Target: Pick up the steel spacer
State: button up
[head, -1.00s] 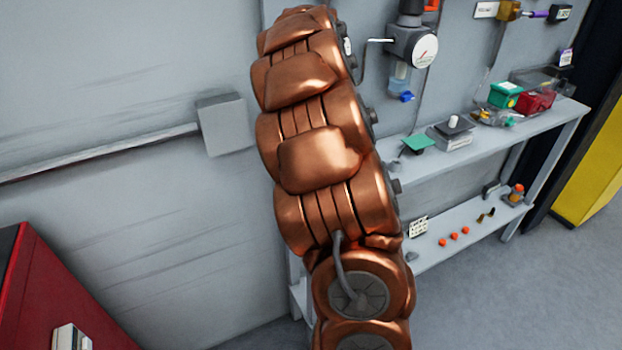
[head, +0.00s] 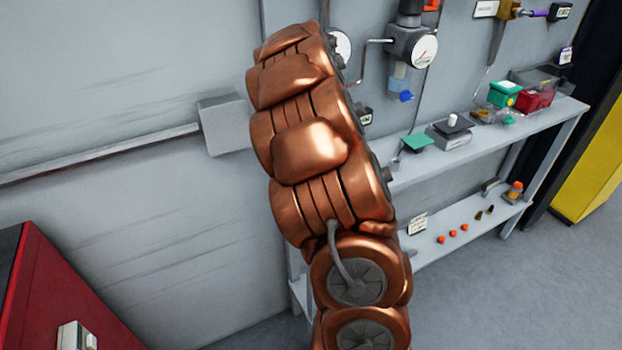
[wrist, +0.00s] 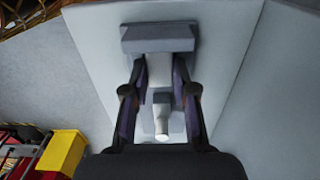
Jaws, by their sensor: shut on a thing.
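My gripper (wrist: 158,72) shows in the wrist view, with a dark finger on each side. The fingers are closed in at the tips on a grey block (wrist: 158,38), which I take to be the steel spacer. The block lies crosswise, wider than the gap between the fingers. Its contact with the tips is hard to make out. Between the fingers, further down the picture, a pale cylinder shows on a grey base (wrist: 176,122). In the head view my copper-coloured arm hides the gripper and the spacer.
In the head view a two-level shelf (head: 548,128) stands along the wall. Its upper board carries a green plate (head: 417,141), a grey box with a white knob (head: 450,137), and green and red bins (head: 533,100). Small orange pieces lie below. A red cabinet (head: 40,290) stands at lower left.

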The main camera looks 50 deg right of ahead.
grip_shut()
